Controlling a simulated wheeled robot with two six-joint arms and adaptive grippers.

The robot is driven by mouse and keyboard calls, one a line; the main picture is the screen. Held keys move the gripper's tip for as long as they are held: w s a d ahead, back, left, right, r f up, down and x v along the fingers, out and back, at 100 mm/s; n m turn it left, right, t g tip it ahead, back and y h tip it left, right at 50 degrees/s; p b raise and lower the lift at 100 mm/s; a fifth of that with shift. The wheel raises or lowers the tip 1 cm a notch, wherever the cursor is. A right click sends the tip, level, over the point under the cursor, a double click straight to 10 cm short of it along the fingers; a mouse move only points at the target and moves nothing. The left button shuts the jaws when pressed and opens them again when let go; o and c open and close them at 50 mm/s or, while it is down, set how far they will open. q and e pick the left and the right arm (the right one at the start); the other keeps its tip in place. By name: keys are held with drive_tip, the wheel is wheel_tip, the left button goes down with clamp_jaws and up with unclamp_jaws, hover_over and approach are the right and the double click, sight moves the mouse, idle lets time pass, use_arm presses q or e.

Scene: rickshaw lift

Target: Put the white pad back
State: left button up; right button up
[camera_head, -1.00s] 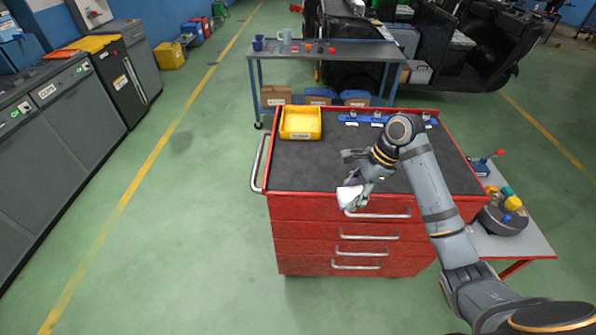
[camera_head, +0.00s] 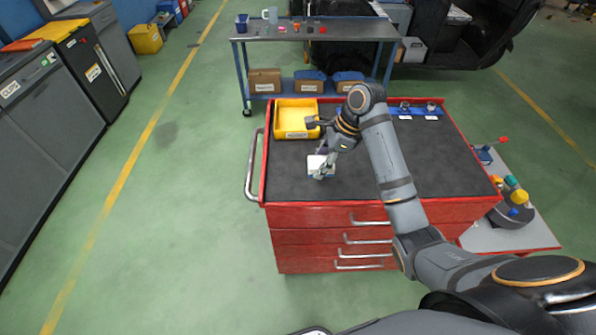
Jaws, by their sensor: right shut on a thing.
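The white pad (camera_head: 317,164) is over the dark top of the red tool cabinet (camera_head: 290,185), left of its middle and in front of the yellow bin. My right gripper (camera_head: 322,170) is shut on the pad near its front edge. The fingers partly cover the pad. I cannot tell whether the pad touches the mat or hangs just above it. My left gripper is not in view.
The yellow bin (camera_head: 296,118) stands at the cabinet's back left. A blue rack (camera_head: 415,111) with small parts is along the back edge, partly behind my arm. A side table (camera_head: 520,235) with coloured items stands at the right. The mat's right half is clear.

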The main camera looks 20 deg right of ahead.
sight(310, 160)
drive_tip(key=w+a, duration=0.1)
drive_tip(key=w+a+f, duration=0.1)
drive_tip(key=w, duration=0.1)
drive_tip(key=w+f, duration=0.1)
drive_tip(key=w+a+f, duration=0.1)
drive_tip(key=f, duration=0.1)
drive_tip(key=w+f+p, duration=0.1)
drive_tip(key=f, duration=0.1)
drive_tip(key=shift+w+a, duration=0.15)
drive_tip(key=shift+a, duration=0.2)
drive_tip(key=shift+w+f, duration=0.1)
drive_tip(key=shift+f, duration=0.2)
drive_tip(key=shift+w+a+f, duration=0.15)
drive_tip(key=shift+a+f, duration=0.05)
drive_tip(key=shift+f, duration=0.1)
wheel_tip(310, 160, down, 2)
drive_tip(key=shift+w+a+f+p, duration=0.1)
drive_tip(key=shift+f+p, duration=0.1)
drive_tip(key=shift+p, duration=0.35)
drive_tip(key=shift+f, duration=0.45)
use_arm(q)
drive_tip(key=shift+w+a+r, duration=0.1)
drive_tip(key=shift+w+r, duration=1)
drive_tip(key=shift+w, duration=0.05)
